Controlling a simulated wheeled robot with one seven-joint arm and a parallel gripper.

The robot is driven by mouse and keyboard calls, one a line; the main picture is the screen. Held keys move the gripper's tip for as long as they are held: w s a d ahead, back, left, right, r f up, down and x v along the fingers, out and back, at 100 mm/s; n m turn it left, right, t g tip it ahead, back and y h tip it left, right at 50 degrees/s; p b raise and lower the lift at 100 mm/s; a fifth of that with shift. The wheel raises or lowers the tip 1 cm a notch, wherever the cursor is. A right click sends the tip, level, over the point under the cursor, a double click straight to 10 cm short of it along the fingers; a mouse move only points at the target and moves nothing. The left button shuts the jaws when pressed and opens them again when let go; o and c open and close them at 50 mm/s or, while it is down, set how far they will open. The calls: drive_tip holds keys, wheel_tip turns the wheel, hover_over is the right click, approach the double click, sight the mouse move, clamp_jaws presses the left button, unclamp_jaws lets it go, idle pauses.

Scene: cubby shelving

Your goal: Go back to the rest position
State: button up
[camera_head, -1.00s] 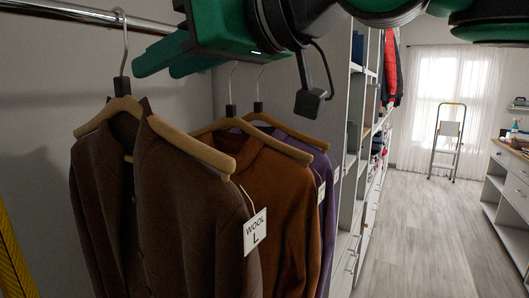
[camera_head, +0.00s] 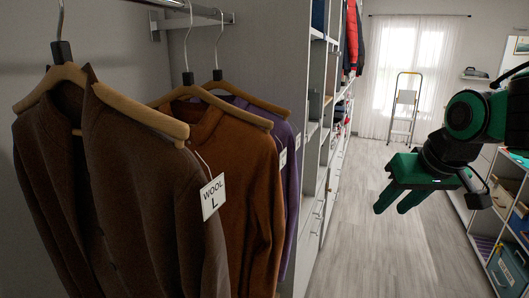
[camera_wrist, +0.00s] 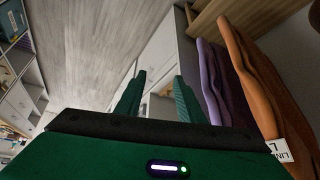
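My gripper (camera_head: 397,198) is in the right half of the head view, over the aisle and apart from the clothes. Its two green fingers stand apart with nothing between them. In the wrist view the gripper (camera_wrist: 158,88) also shows a clear gap between its fingers, with the floor and white drawers beyond. My green and black arm reaches in from the right edge of the head view.
A brown jacket (camera_head: 125,190), an orange-brown sweater (camera_head: 232,160) and a purple garment (camera_head: 290,165) hang from a rail at left. Cubby shelving (camera_head: 318,130) lines the aisle. Low shelves (camera_head: 505,190) stand at right. A stepladder (camera_head: 403,105) stands by the window. The middle floor (camera_head: 365,240) is clear.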

drive_tip(key=s+d+f+m+g, duration=0.3)
drive_tip(key=s+d+f, duration=0.3)
drive_tip(key=s, duration=0.4)
drive_tip(key=s+d+f+m+g, duration=0.3)
drive_tip(key=s+d+f, duration=0.4)
drive_tip(key=s, duration=0.3)
drive_tip(key=shift+s+d+m+h, duration=0.15)
drive_tip(key=shift+s+m+h, duration=0.15)
drive_tip(key=shift+f, duration=0.1)
drive_tip(key=shift+w+f, duration=0.25)
drive_tip(key=shift+w, duration=0.4)
